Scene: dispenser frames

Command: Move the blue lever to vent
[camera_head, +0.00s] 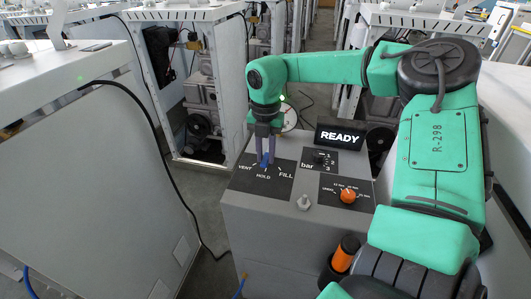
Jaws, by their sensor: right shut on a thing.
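The blue lever (264,164) stands on a black plate (280,180) marked VENT at the left, HOLD in the middle and FILL at the right. The lever shows just above the HOLD label, but its exact angle is partly hidden by the fingers. My right gripper (265,152) points down from my green arm and is shut on the blue lever. My left gripper is out of view.
The grey dispenser box (260,220) also carries a READY sign (339,137), a bar dial (319,158), an orange knob (348,196) and a small grey knob (304,202). An orange-and-black cylinder (345,254) is at its front. A white cabinet (80,180) stands left across a gap.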

